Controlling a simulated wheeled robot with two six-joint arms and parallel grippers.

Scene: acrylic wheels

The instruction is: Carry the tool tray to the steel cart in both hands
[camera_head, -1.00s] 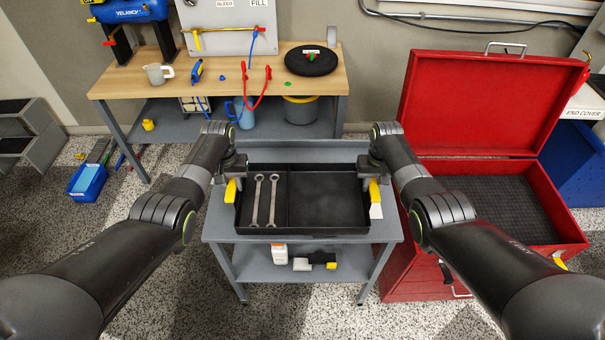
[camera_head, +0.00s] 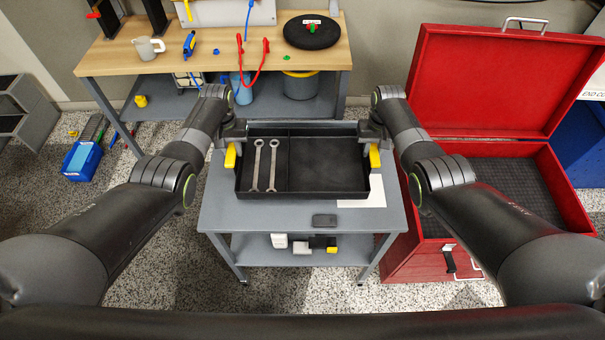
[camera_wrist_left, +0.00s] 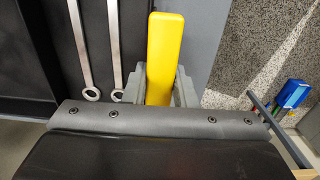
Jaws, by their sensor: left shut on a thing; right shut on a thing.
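The black tool tray (camera_head: 330,192) is held level between my two grippers, over the top of the grey metal cart (camera_head: 235,218). Two silver wrenches (camera_head: 265,165) lie in its left compartment; the right compartment is empty. My left gripper (camera_head: 231,150) is shut on the yellow handle at the tray's left end. In the left wrist view this yellow handle (camera_wrist_left: 165,50) stands between the fingers. My right gripper (camera_head: 374,150) is shut on the yellow handle at the right end. Whether the tray's underside touches the cart top is hidden.
A dark flat item (camera_head: 325,220) and a white sheet (camera_head: 365,200) lie on the cart top beside the tray. An open red toolbox (camera_head: 560,190) stands close on the right. A wooden workbench (camera_head: 110,58) is behind. A blue bin (camera_head: 82,160) sits on the floor at left.

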